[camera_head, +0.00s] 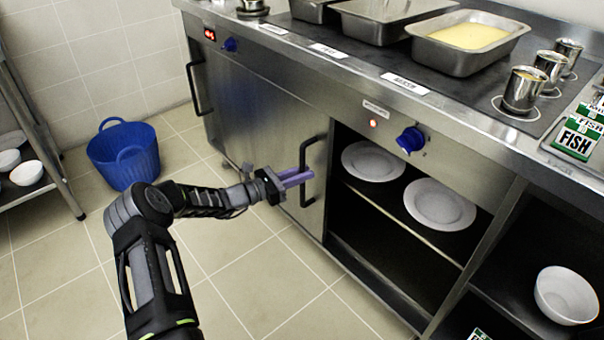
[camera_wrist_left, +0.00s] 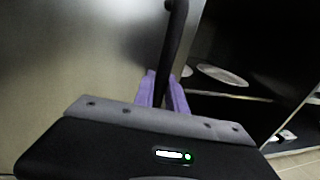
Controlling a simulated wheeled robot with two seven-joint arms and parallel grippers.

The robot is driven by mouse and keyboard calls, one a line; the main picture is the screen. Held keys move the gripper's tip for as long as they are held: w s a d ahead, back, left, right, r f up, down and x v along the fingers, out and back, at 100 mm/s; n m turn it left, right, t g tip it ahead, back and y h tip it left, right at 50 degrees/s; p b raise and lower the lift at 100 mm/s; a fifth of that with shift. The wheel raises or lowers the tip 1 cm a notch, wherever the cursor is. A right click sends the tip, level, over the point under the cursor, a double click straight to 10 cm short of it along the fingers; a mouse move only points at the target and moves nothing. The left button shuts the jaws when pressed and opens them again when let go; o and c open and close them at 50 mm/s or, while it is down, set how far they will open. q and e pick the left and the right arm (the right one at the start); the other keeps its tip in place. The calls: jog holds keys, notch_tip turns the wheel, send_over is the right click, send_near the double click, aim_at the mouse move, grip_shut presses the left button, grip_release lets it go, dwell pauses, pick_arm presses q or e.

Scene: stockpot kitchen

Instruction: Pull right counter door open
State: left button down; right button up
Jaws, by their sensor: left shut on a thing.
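The steel counter door (camera_head: 262,125) covers the left part of the cabinet, and the right part is open, showing shelves inside. A black vertical handle (camera_head: 304,178) is at the door's right edge. My left gripper (camera_head: 297,178) has its purple fingers around this handle and is shut on it. In the left wrist view the handle (camera_wrist_left: 172,45) runs down between the purple fingers (camera_wrist_left: 162,91), with the door (camera_wrist_left: 75,60) on the left and the dark opening on the right. My right gripper is not in view.
Plates (camera_head: 440,204) lie on the upper shelf inside the cabinet. A bowl (camera_head: 566,295) sits in the right compartment. A blue basket (camera_head: 124,154) stands on the floor at the left, near a rack (camera_head: 42,187). The tiled floor before the counter is clear.

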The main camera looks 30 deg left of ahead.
pick_arm(q)
jog(key=c, duration=1.4)
grip_release()
jog(key=shift+o, duration=0.2)
jog(key=p+v, duration=0.2)
jog(key=v, duration=0.5)
jog(key=shift+s, duration=0.3)
jog(key=shift+a+f, duration=0.1)
jog(key=shift+a, duration=0.05)
